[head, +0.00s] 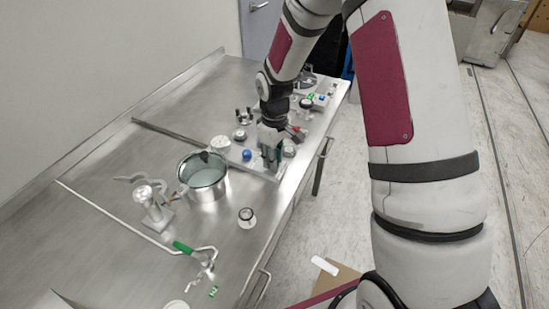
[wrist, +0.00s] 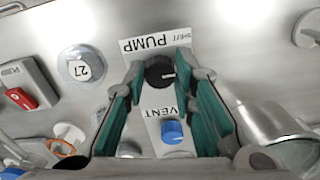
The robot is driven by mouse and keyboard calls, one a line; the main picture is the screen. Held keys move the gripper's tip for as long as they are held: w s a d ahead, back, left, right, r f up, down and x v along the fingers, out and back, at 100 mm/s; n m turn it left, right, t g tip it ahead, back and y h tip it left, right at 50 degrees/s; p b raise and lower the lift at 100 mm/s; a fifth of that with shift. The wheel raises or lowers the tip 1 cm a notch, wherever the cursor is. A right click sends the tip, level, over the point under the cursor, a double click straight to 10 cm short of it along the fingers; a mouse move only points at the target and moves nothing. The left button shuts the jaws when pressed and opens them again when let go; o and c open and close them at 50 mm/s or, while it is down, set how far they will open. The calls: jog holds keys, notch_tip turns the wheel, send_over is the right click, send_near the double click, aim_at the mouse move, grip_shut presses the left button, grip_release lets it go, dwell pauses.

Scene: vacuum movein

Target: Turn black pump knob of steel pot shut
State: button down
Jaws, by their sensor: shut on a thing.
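The black pump knob (wrist: 160,72) sits on the panel beside a white label (wrist: 155,42) that reads PUMP and SHUT, upside down in the wrist view. A white mark on the knob points right in that view. My gripper (wrist: 161,70) has its green-padded fingers closed on the knob, one on each side. In the head view my gripper (head: 271,158) is down at the panel and hides the knob.
A blue vent knob (wrist: 172,132) is close between my fingers' bases; it also shows in the head view (head: 247,155). A round dial marked 27 (wrist: 80,67) and a red switch (wrist: 20,98) are to the left. A green-handled valve (head: 183,247) lies nearer on the bench.

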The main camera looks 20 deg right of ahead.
jog(key=c, duration=1.3)
grip_release()
notch_tip(320, 180, up, 12)
jog(key=s+r+m+t, duration=0.3)
jog(key=s+r, duration=0.9)
jog(key=r, duration=0.2)
jog(key=s+r+m, duration=0.1)
jog(key=s, duration=0.3)
jog(key=s+r+m+t, duration=0.1)
jog(key=s, duration=0.4)
jog(key=s+r+m+t, duration=0.1)
jog(key=s+m, duration=0.1)
jog(key=s, duration=0.3)
jog(key=shift+s+r, duration=0.1)
